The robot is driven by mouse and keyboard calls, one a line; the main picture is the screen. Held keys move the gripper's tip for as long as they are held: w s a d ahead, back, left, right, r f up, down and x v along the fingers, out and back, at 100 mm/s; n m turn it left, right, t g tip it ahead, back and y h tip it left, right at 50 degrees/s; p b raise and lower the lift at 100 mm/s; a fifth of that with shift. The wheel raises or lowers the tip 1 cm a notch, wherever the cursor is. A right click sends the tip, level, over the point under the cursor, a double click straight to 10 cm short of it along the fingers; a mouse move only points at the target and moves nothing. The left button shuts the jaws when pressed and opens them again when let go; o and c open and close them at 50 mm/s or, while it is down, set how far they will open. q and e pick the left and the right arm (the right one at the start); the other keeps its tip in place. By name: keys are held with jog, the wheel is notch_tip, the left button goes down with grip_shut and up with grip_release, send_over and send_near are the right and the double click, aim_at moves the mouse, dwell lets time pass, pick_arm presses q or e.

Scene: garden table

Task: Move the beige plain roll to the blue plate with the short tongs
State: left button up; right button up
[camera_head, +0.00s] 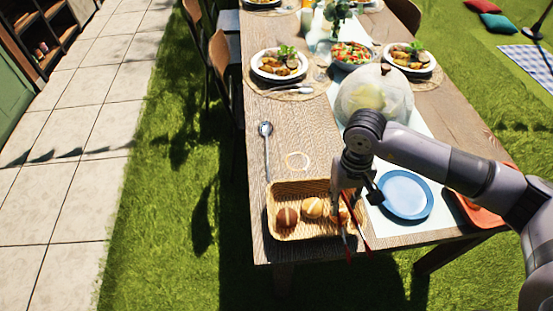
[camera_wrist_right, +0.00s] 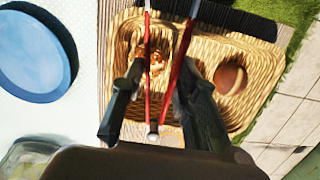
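A wicker basket (camera_head: 300,185) at the near end of the table holds several rolls. A pale beige roll (camera_head: 312,207) lies in its middle, and a brown roll (camera_head: 287,217) lies to its left. A third roll (camera_head: 343,213) at the right is partly covered by my gripper and tongs. My right gripper (camera_head: 352,192) is shut on red tongs (camera_wrist_right: 149,70), over the basket's right side. The tongs' legs are spread, pointing toward the near edge. The blue plate (camera_head: 405,195) is empty, right of the gripper. The wrist view shows the brown roll (camera_wrist_right: 230,78); the beige roll seems hidden there. My left gripper is out of view.
A large pale round object (camera_head: 376,95) stands behind the gripper. An orange tray (camera_head: 478,212) is at the right edge, partly behind my arm. Served plates (camera_head: 278,66) stand farther back.

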pick_arm(q)
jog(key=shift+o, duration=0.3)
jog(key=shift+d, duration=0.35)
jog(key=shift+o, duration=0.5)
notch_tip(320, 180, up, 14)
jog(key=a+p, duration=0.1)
jog(key=p, duration=1.2)
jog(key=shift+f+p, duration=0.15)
jog(key=shift+p, duration=0.2)
pick_arm(e)
jog(key=w+a+r+n+t+y, duration=0.1)
jog(key=w+a+r+n+y, duration=0.1)
jog(key=a+r+n, duration=0.3)
jog(key=w+a+r+n+t+y, duration=0.1)
jog(key=w+a+r+n+y, duration=0.1)
jog(key=a+r+n+y, duration=0.3)
jog(key=a+r+n, duration=0.1)
jog(key=a+n, duration=0.3)
jog(key=n, duration=0.2)
jog(key=shift+w+r, duration=0.2)
jog(key=shift+w, duration=0.2)
